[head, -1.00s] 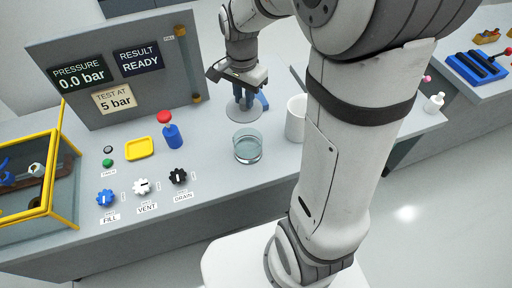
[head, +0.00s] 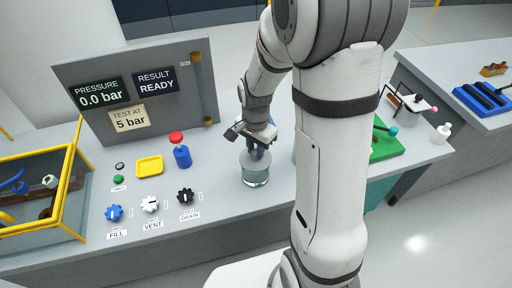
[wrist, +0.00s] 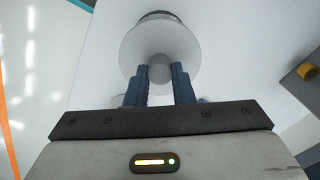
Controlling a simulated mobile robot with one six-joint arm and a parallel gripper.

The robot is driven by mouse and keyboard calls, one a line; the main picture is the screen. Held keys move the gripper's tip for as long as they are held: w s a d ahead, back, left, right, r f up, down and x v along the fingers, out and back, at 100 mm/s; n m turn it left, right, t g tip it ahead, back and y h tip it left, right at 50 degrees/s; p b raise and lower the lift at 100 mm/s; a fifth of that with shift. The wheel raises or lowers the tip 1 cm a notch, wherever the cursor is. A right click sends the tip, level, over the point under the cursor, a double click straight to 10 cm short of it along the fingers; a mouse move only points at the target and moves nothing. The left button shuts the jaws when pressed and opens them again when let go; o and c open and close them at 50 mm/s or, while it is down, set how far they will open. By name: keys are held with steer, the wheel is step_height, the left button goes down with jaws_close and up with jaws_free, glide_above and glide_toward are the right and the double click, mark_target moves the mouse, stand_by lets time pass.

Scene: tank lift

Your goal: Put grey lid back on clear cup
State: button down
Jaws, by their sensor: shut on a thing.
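The grey lid (head: 247,164) is a round disc with a knob. My gripper (head: 257,153) is shut on that knob, and in the wrist view my gripper (wrist: 158,70) has a blue finger on each side of the knob, with the lid (wrist: 140,45) beyond it. The clear cup (head: 256,180) stands upright on the bench, with the lid roughly level right over its top. I cannot tell whether the lid touches the rim. In the wrist view the lid hides most of what lies behind it.
A display panel (head: 140,90) stands behind. Right of my arm lies a green board (head: 386,146).

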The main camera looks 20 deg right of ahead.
steer(key=shift+f+b, duration=0.5)
steer(key=shift+f, duration=0.05)
steer(key=shift+f, duration=0.1)
steer(key=c, duration=1.3)
jaws_free()
steer(key=shift+o, duration=0.2)
